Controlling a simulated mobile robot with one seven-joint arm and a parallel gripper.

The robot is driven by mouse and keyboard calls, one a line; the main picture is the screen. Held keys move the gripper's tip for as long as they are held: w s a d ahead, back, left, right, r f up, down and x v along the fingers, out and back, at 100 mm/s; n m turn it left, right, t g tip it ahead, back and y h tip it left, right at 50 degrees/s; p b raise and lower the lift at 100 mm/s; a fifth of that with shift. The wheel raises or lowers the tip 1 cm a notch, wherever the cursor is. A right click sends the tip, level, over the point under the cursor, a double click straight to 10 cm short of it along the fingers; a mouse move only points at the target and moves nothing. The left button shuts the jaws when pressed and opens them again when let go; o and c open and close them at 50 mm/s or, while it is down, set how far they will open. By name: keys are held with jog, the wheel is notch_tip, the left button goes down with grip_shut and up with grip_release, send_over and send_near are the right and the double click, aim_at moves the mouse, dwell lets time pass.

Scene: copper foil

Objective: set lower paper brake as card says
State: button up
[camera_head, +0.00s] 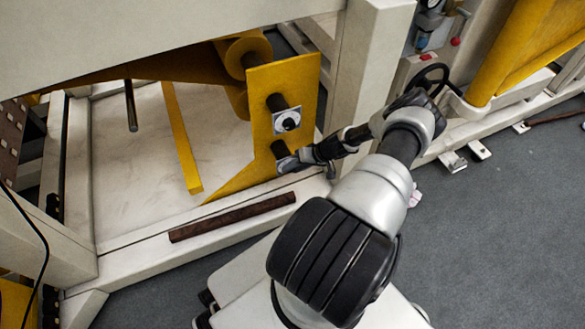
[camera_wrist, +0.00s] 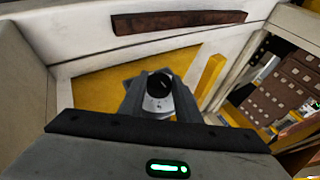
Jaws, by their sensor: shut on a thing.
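The lower paper brake is a dark knob with a pale dial plate (camera_head: 284,164), low on a yellow upright plate (camera_head: 262,100). My gripper (camera_head: 292,163) reaches it from the right and covers much of it. In the wrist view, a black-topped knob with a grey body (camera_wrist: 159,86) sits between the two grey fingers of my gripper (camera_wrist: 160,104), which are shut on it. The dial marks and pointer are too small to read. A similar upper knob with a white dial plate (camera_head: 287,121) is just above, untouched. I cannot make out a card.
A brown bar (camera_head: 232,217) lies along the machine's front rail; it also shows in the wrist view (camera_wrist: 180,20). A yellow strip (camera_head: 181,140) stands left of the plate. A black handwheel (camera_head: 428,78) is at right. The grey floor at lower right is mostly clear.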

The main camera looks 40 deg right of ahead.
jog(key=y, duration=0.1)
jog(key=t+y, duration=0.1)
jog(key=m+y, duration=0.1)
jog(key=y, duration=0.1)
jog(key=shift+d+f+t, duration=0.3)
jog(key=shift+d, duration=0.05)
jog(key=shift+y, duration=0.4)
jog(key=o, duration=1.1)
jog(key=shift+c, duration=0.2)
notch_tip(320, 180, up, 10)
jog(key=p, duration=0.5)
